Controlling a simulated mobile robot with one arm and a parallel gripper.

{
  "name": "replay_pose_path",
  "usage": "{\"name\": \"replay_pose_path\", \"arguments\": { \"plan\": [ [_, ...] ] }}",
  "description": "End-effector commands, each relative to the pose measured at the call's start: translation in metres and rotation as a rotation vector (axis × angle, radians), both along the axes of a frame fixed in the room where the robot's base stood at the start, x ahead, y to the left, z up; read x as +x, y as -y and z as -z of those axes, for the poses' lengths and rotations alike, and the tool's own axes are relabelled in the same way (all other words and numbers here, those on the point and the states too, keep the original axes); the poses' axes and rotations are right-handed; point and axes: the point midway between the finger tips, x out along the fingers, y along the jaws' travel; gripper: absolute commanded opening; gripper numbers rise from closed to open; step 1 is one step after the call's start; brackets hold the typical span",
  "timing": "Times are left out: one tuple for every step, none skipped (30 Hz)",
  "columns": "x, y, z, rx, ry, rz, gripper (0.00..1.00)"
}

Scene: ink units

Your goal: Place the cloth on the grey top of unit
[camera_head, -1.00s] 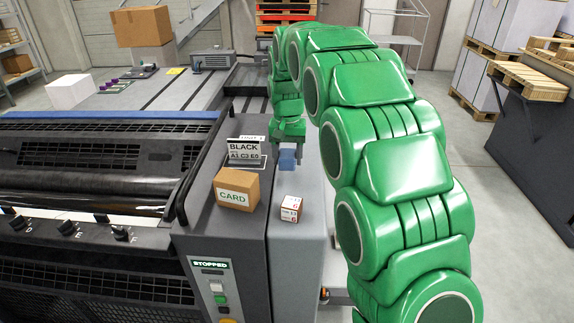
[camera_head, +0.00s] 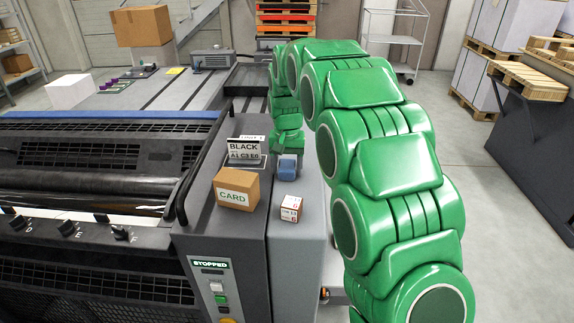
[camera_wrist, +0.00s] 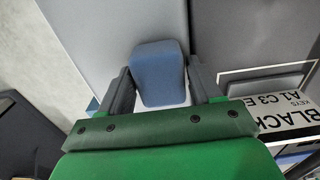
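The cloth (camera_head: 288,168) is a small blue folded block. It also shows in the wrist view (camera_wrist: 158,75), between the two dark fingers of my gripper (camera_wrist: 159,73). The fingertips sit against its two sides, so the gripper is shut on it. In the head view my gripper (camera_head: 287,155) is at the far part of the unit's pale grey top (camera_head: 300,240), with the cloth over that top. I cannot tell whether the cloth touches the surface.
A small white box with red marks (camera_head: 291,208) stands on the grey top in front of the cloth. A brown CARD box (camera_head: 237,188) and a BLACK sign (camera_head: 245,151) are to the left on the darker housing. The grey top's near part is bare.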

Motion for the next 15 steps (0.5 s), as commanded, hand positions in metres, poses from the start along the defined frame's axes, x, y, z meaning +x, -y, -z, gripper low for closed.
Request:
{"name": "replay_pose_path", "arguments": {
  "plan": [
    [0.0000, 0.0000, -0.0002, 0.000, 0.000, 0.000, 0.72],
    [0.0000, 0.0000, -0.0002, 0.000, 0.000, 0.000, 0.77],
    [0.0000, 0.0000, -0.0003, 0.000, 0.000, 0.000, 0.82],
    [0.0000, 0.0000, -0.0003, 0.000, 0.000, 0.000, 0.82],
    [0.0000, 0.0000, -0.0003, 0.000, 0.000, 0.000, 0.82],
    [0.0000, 0.0000, -0.0004, 0.000, 0.000, 0.000, 0.82],
    [0.0000, 0.0000, -0.0004, 0.000, 0.000, 0.000, 0.82],
    [0.0000, 0.0000, -0.0004, 0.000, 0.000, 0.000, 0.82],
    [0.0000, 0.0000, -0.0004, 0.000, 0.000, 0.000, 0.82],
    [0.0000, 0.0000, -0.0004, 0.000, 0.000, 0.000, 0.82],
    [0.0000, 0.0000, -0.0006, 0.000, 0.000, 0.000, 0.82],
    [0.0000, 0.0000, -0.0013, 0.000, 0.000, 0.000, 0.82],
    [0.0000, 0.0000, -0.0024, 0.000, 0.001, 0.000, 0.82],
    [0.0000, -0.0001, -0.0039, 0.000, 0.001, 0.000, 0.82],
    [0.0003, 0.0000, -0.0069, 0.001, 0.001, 0.000, 0.82]
  ]
}}
